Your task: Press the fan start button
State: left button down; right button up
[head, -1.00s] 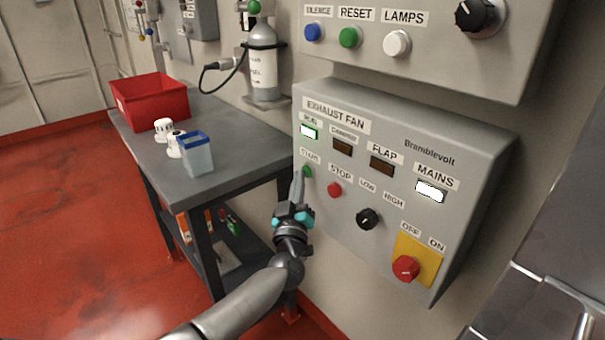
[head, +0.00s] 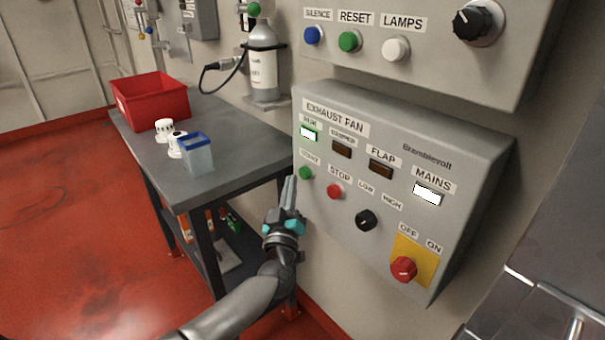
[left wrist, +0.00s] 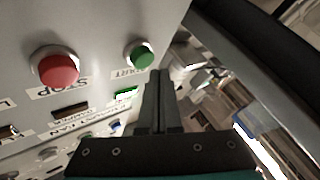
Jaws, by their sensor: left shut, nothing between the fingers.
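The exhaust fan panel (head: 322,240) is a grey box on the wall. Its green start button (head: 306,173) sits at the upper left below the RUN lamp (head: 308,133), which is lit. The start button also shows in the left wrist view (left wrist: 139,55), next to the red stop button (left wrist: 56,68). My left gripper (head: 289,182) is shut and empty, its tips just left of and below the start button and apart from it. In the left wrist view the shut fingers (left wrist: 158,80) point past the panel's edge. My right gripper is not in view.
The MAINS lamp (head: 428,194) is lit; the damper (head: 342,151) and flap (head: 381,169) lamps are dark. A black knob (head: 366,220) and a red switch (head: 404,268) are lower right. A table (head: 245,145) with a red bin (head: 150,100) stands left.

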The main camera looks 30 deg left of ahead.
pick_arm(q)
jog(key=s, duration=0.1)
jog(key=s+a+p, duration=0.1)
jog(key=s, duration=0.1)
jog(key=s+p, duration=0.1)
jog(key=shift+s+a, duration=0.2)
jog(key=shift+a, duration=0.2)
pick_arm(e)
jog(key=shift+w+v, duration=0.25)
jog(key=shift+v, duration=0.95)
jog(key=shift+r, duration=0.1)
